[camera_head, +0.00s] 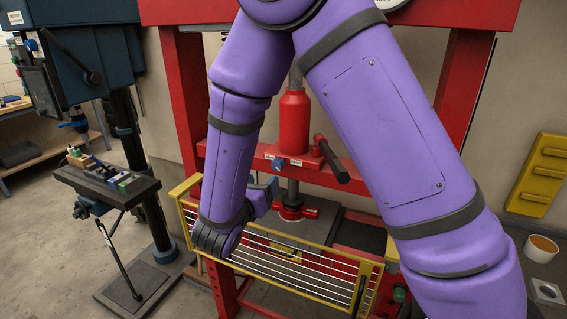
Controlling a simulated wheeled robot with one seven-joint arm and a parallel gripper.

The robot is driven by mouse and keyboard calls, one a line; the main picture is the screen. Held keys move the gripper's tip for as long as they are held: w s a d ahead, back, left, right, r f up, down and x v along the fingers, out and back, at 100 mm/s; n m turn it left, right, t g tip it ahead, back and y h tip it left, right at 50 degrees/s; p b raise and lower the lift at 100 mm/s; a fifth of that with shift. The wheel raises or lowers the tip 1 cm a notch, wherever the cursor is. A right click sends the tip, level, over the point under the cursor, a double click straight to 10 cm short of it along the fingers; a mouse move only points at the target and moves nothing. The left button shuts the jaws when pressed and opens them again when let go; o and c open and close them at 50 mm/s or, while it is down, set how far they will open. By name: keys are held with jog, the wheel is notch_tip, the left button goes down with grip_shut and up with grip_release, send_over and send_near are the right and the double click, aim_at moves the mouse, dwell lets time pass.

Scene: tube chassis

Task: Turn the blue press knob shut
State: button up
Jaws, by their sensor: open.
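The blue press knob (277,165) is a small blue piece at the front of the red jack base on the press, beside a small label. How far it is turned cannot be made out. My purple arm reaches down in front of the press, and my gripper (270,187) is at its end, just below and slightly left of the knob. It is open, but its fingers are small and partly hidden by my wrist. I cannot tell whether a finger touches the knob.
A red jack cylinder (293,122) with a dark-handled lever (331,158) stands right of the knob. A yellow-framed wire guard (290,262) crosses the press front below my gripper. A blue drill press (85,50) stands at left, and a yellow rack (539,175) hangs at right.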

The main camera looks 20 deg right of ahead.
aim_at(276, 166)
jog(key=x, duration=1)
jog(key=c, duration=0.9)
